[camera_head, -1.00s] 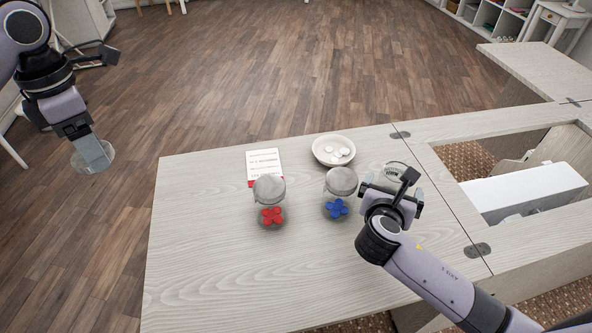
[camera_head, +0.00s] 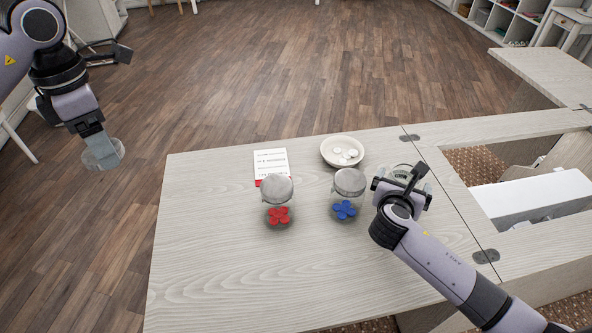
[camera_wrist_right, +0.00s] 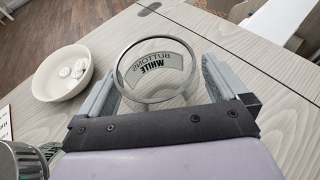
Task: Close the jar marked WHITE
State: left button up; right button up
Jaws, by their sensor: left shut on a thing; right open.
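The jar marked WHITE (camera_wrist_right: 158,92) is clear glass with an open rim and looks empty; its label reads mirrored in the right wrist view. In the head view the jar (camera_head: 402,171) is mostly hidden behind my right gripper (camera_head: 403,188). In the right wrist view the fingers of my right gripper (camera_wrist_right: 160,84) are open, one on each side of the jar; whether they touch it is unclear. My left gripper (camera_head: 101,145) is shut on a round clear lid (camera_head: 104,155), out past the table's left edge, over the floor.
A bowl (camera_head: 327,160) with several white buttons (camera_head: 344,153) stands behind the jars. A lidded jar with red buttons (camera_head: 279,215) and one with blue buttons (camera_head: 344,209) stand left of my right gripper. A printed card (camera_head: 270,160) lies behind the red one. The table's front left (camera_head: 215,270) is clear.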

jog(key=c, duration=1.1)
jog(key=shift+o, duration=0.2)
jog(key=shift+r, duration=0.15)
pick_arm(q)
notch_tip(320, 180, up, 3)
jog(key=p, duration=0.3)
pick_arm(e)
notch_tip(320, 180, up, 20)
jog(key=o, duration=0.4)
jog(key=c, duration=0.7)
jog(key=shift+c, duration=0.2)
